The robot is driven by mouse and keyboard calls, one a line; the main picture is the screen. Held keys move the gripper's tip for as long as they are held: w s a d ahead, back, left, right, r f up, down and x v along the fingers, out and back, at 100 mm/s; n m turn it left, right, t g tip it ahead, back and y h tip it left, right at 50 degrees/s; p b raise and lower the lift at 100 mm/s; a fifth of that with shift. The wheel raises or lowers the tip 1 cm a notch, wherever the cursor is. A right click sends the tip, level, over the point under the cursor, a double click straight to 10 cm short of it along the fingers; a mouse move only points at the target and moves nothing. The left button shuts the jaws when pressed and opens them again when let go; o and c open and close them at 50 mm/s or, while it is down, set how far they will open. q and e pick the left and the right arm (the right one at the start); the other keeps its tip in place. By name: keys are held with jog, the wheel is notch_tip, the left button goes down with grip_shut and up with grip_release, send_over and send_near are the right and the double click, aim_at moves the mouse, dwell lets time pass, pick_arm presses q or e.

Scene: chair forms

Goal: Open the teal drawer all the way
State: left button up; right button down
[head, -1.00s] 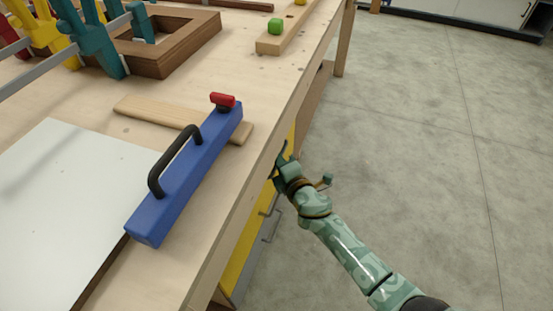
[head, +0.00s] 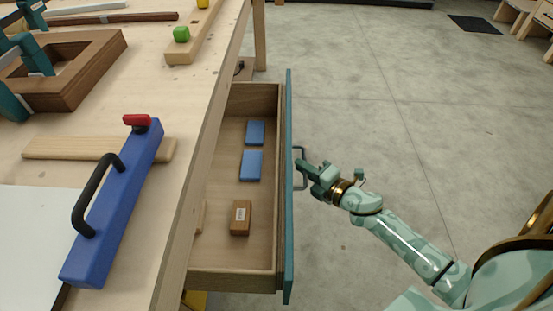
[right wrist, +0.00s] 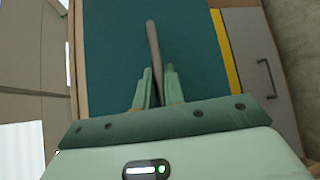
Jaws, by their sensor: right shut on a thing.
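The teal drawer (head: 288,230) is pulled well out from under the workbench, its wooden inside showing. Two blue blocks (head: 251,165) and a brown block with a white label (head: 240,217) lie in it. My right gripper (head: 302,168) is shut on the drawer's grey bar handle (head: 299,152) at the outer face. In the right wrist view the handle (right wrist: 152,45) runs between the two fingers (right wrist: 158,88), in front of the teal front (right wrist: 110,50). My left gripper is not in view.
The workbench (head: 185,135) carries a blue bar with a black handle (head: 115,205), a wooden strip (head: 70,148) and a dark wooden frame (head: 90,75). A grey drawer front with a handle (right wrist: 255,60) shows beside the teal one.

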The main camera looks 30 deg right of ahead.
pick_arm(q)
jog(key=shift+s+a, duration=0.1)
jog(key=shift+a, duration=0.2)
pick_arm(e)
jog(key=s+d, duration=0.1)
jog(key=d, duration=0.1)
jog(key=s+d, duration=0.2)
jog(key=shift+s+d+f, duration=0.1)
jog(key=shift+s+d, duration=0.05)
jog(key=shift+d, duration=0.2)
jog(key=c, duration=1.5)
grip_release()
pick_arm(q)
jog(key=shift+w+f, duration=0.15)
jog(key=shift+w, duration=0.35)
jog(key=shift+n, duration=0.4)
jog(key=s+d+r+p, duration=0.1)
jog(key=p, duration=0.1)
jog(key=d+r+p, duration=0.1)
jog(key=p, duration=0.1)
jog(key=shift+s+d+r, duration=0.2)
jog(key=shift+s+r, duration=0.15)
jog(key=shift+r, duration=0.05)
pick_arm(e)
jog(key=v, duration=1.6)
